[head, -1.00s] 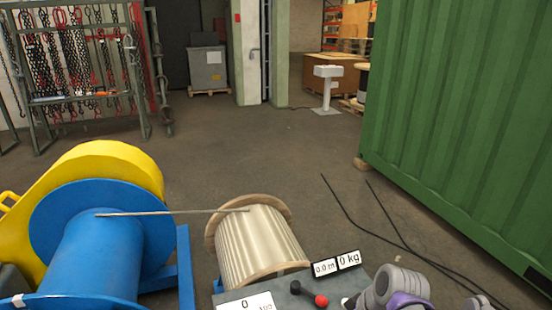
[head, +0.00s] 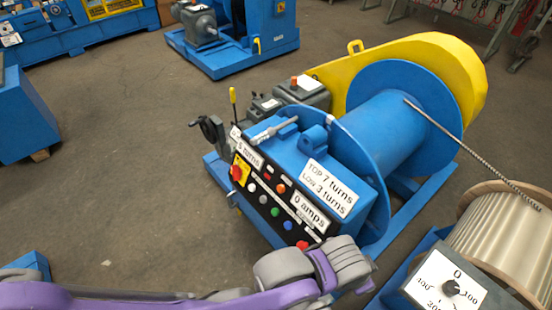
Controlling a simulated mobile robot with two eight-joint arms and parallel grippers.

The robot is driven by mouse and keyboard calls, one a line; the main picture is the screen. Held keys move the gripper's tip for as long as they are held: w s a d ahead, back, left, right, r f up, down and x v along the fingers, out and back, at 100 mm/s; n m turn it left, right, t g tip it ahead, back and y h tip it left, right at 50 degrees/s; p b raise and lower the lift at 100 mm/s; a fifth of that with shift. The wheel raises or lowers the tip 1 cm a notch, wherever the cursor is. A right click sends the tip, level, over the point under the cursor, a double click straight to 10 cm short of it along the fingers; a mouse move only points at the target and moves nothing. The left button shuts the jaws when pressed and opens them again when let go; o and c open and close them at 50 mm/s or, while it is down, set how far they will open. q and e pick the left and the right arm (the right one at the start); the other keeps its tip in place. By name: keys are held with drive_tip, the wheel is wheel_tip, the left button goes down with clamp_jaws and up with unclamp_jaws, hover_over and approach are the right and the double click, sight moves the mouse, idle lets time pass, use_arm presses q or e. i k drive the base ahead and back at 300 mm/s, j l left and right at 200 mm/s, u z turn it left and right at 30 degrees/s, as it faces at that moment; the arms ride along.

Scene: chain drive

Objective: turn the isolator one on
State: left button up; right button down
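The blue winch control panel (head: 275,200) faces me in the middle of the head view. A red rotary handle on a yellow plate (head: 238,172) sits at its upper left and looks like an isolator switch; its label is too small to read, and I cannot tell its position. My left arm crosses the bottom from the left, purple and grey, with a grey joint near the panel's lower corner. Its gripper is not visible. My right arm and gripper are not visible.
The panel also carries several coloured buttons and a red one low down (head: 302,245). Behind are a blue drum (head: 385,125) and yellow guard (head: 440,65). A rope runs to a wooden reel (head: 500,235) beside a dial box (head: 445,287). Floor left of the panel is clear.

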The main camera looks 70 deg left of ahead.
sight(237, 172)
drive_tip(key=u, duration=2.8)
drive_tip(key=i+j+z, duration=0.1)
drive_tip(key=i+j, duration=0.15)
drive_tip(key=i+j+z, duration=0.15)
drive_tip(key=j, duration=0.35)
drive_tip(key=i+j+z, duration=0.1)
drive_tip(key=i+j, duration=0.15)
drive_tip(key=j, duration=0.15)
drive_tip(key=i+j+z, duration=0.1)
drive_tip(key=j, duration=0.3)
drive_tip(key=i, duration=0.1)
